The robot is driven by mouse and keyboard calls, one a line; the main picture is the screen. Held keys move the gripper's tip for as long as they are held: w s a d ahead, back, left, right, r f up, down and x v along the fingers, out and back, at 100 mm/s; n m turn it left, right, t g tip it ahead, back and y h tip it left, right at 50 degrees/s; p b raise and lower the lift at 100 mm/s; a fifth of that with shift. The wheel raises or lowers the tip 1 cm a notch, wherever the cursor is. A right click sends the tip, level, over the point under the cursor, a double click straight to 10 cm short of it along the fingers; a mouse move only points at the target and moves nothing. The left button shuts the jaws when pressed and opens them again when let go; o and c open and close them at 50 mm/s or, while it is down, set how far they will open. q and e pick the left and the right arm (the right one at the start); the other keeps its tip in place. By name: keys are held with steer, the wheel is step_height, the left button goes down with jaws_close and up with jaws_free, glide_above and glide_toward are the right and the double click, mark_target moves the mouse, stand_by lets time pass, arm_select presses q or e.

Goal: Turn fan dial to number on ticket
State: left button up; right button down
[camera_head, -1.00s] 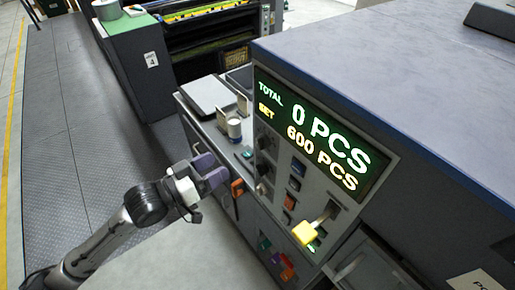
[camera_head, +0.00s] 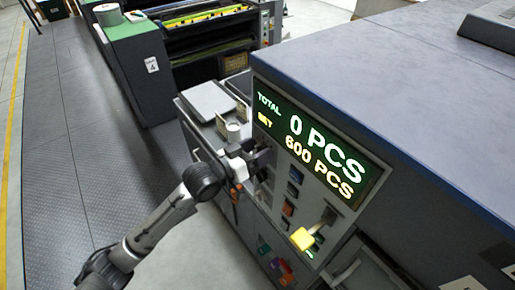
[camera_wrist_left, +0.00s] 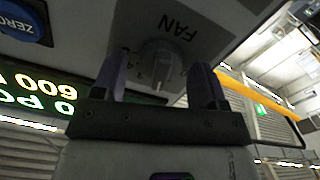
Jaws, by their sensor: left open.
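The fan dial (camera_wrist_left: 160,60) is a grey round knob beside the printed word FAN in the left wrist view. My left gripper (camera_wrist_left: 158,76) is open, with one dark finger on each side of the dial. I cannot tell whether the fingers touch it. In the head view my left gripper (camera_head: 260,158) is at the left part of the control panel (camera_head: 297,205) and hides the dial. No ticket with a readable number for the fan is clear. My right gripper is not in view.
A lit display (camera_head: 315,145) reads TOTAL 0 PCS and SET 600 PCS. A blue ZERO button (camera_wrist_left: 22,22) is near the dial. A green-topped cabinet (camera_head: 132,42) bears a white sign with a 4.

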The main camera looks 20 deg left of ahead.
arm_select(q)
steer(key=shift+w, duration=0.1)
steer(key=c, duration=0.9)
steer(key=shift+m, duration=0.3)
steer(key=shift+d+r+m+p, duration=0.1)
steer(key=shift+m+p, duration=0.45)
steer(key=shift+m, duration=0.55)
steer(key=m+p, duration=0.1)
steer(key=m, duration=0.2)
steer(key=shift+m, duration=0.3)
steer(key=m+p, duration=0.1)
steer(key=m, duration=0.3)
steer(key=shift+d+p, duration=0.15)
steer(key=shift+p, duration=0.25)
steer(key=shift+m, duration=0.6)
steer(key=shift+f, duration=0.2)
